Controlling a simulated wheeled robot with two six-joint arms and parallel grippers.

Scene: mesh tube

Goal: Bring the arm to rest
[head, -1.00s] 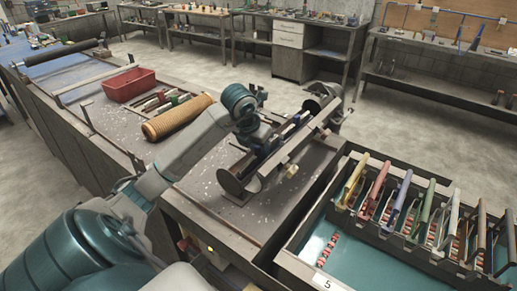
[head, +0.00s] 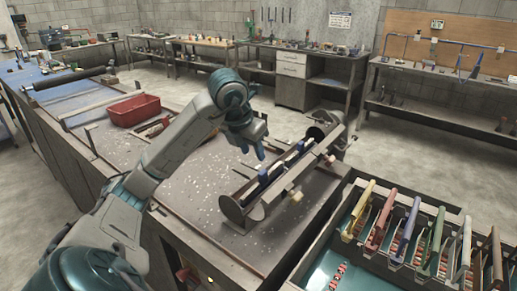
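My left arm reaches in from the lower left. Its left gripper (head: 254,151) hangs with its fingers pointing down and apart, open and empty, above the bench just left of the long metal fixture (head: 285,172). The fixture has a round end plate at its near end and blue and pale pieces along its length. The tan mesh tube is mostly or wholly hidden behind my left forearm. My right gripper is not in view.
A red bin (head: 134,110) stands on the bench (head: 205,185) beyond my arm. A rack of coloured-handled tools (head: 415,235) stands at the lower right. Shelves and side tables line the back wall. The bench in front of the fixture is bare.

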